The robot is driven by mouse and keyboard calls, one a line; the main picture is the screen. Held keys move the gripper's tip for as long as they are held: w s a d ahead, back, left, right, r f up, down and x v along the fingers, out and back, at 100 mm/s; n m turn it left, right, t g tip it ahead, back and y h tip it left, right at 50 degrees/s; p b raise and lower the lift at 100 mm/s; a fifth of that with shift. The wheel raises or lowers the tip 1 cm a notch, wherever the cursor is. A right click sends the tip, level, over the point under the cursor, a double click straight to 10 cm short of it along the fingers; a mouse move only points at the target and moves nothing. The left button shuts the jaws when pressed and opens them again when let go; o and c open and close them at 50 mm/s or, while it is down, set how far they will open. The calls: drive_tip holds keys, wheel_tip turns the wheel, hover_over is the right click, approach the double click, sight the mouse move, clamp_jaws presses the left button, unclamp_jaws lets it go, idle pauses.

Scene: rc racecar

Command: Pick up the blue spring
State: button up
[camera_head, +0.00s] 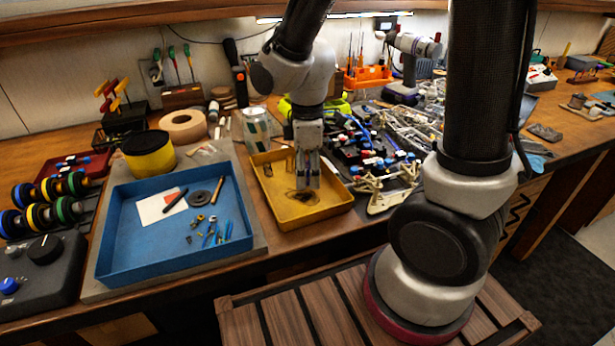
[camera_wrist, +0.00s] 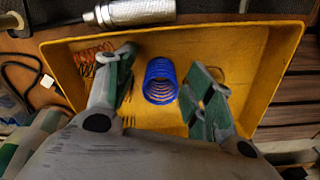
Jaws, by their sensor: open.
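The blue spring (camera_wrist: 160,82) stands in the yellow tray (camera_wrist: 270,42) in the wrist view, its coils seen from above at a slant. My gripper (camera_wrist: 163,88) is open, with one finger on each side of the spring and a gap on both sides. In the head view my gripper (camera_head: 306,180) points down into the yellow tray (camera_head: 325,213), and the spring cannot be made out there. Copper-coloured springs (camera_wrist: 92,60) lie at the tray's left end, partly behind the left finger.
The tray's raised walls surround the gripper. A silver cylindrical tool (camera_wrist: 130,12) lies beyond the tray's edge in the wrist view. A blue tray (camera_head: 130,235) with small tools stands to the left. Car parts (camera_head: 385,185) crowd the bench to the right.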

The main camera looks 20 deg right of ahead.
drive_tip(key=c, duration=0.8)
wheel_tip(320, 180, up, 15)
drive_tip(key=shift+f, duration=0.15)
idle(0.6)
drive_tip(key=shift+f, duration=0.1)
